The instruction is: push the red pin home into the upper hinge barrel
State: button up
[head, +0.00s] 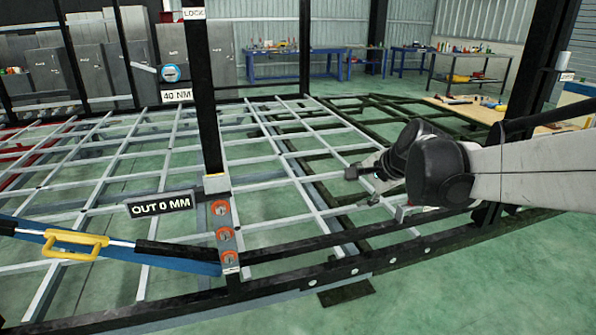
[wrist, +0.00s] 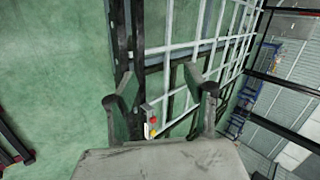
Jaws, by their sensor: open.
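In the head view, several orange-red round pieces (head: 223,234) sit one above another on a grey bracket at the foot of a black post (head: 203,100). I cannot tell which of them, if any, is the red pin, and I cannot make out the upper hinge barrel. My gripper (head: 360,172) is to their right, well apart, above the chassis grid. In the wrist view its two fingers (wrist: 161,74) are spread with nothing between them. A small grey piece with red and yellow spots (wrist: 152,122) shows beyond, lower between the fingers.
A sign reading "OUT 0 MM" (head: 160,203) is left of the bracket. A yellow handle (head: 75,244) is on a bar at lower left. A "40 NM" label (head: 177,96) is under a blue dial (head: 171,73). A wooden bench (head: 480,112) stands at right.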

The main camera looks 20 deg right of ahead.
jog(key=w+d+f+m+t+b, duration=0.1)
jog(key=w+d+f+m, duration=0.25)
jog(key=d, duration=0.25)
jog(key=w+d+f+m+b, duration=0.1)
jog(key=w+d+f+m, duration=0.2)
jog(key=d, duration=0.4)
jog(key=w+d+f+m+t+b, duration=0.1)
jog(key=w+d+f+m, duration=0.1)
jog(key=w+d+m, duration=0.3)
jog(key=w+d+f+m+t+h+b, duration=0.15)
jog(key=d+f+m, duration=0.25)
jog(key=d+f, duration=0.5)
jog(key=d+f+m+t+b, duration=0.15)
jog(key=d+f+m, duration=0.35)
jog(key=d, duration=0.8)
jog(key=shift+b+x, duration=1.6)
jog(key=shift+x, duration=5.25)
jog(key=shift+d, duration=0.2)
grip_shut()
jog(key=shift+r, duration=0.1)
jog(key=shift+r, duration=0.1)
